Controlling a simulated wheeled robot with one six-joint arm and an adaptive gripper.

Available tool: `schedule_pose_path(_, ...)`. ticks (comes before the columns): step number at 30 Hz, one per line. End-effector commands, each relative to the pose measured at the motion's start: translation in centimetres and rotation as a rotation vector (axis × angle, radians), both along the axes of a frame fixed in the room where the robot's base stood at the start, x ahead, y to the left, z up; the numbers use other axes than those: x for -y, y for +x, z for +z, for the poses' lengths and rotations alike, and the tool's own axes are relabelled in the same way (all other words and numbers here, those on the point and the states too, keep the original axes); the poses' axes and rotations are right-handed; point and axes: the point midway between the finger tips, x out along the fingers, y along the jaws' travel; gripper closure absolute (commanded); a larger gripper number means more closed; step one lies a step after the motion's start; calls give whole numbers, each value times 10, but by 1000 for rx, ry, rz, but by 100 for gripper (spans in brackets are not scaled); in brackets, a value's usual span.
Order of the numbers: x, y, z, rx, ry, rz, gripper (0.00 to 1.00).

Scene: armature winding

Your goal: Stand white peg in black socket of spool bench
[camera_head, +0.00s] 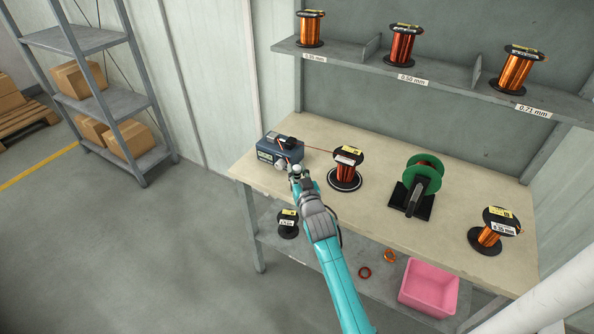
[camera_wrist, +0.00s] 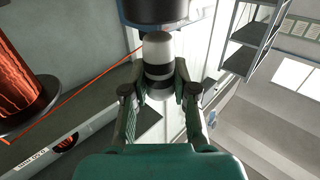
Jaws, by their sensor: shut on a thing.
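In the wrist view my gripper (camera_wrist: 160,88) is shut on the white peg (camera_wrist: 157,50), which has black bands. The peg's far end meets or overlaps the edge of a black round part (camera_wrist: 155,10) at the top of that view. I cannot tell whether the peg is inside it or only in front of it. In the head view my gripper (camera_head: 297,178) is at the front of the blue-grey box (camera_head: 268,152) on the bench (camera_head: 385,232). A black part (camera_head: 288,142) sits on top of the box. The peg is hard to make out there.
A copper spool (camera_head: 345,170) stands right of the box, with a thin wire running to the box. A green spool on a black stand (camera_head: 421,186) and another spool (camera_head: 489,238) are further right. A pink bin (camera_head: 429,286) is below. A shelf (camera_head: 440,82) holds more spools.

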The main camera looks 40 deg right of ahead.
Motion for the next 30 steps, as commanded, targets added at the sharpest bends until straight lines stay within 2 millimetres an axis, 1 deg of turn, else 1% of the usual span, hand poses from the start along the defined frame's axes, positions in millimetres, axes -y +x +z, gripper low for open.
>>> schedule_pose_path(19, 0, 0, -1, 0, 0, 0, 100)
schedule_pose_path(30, 0, 0, -9, -1, 0, 0, 100)
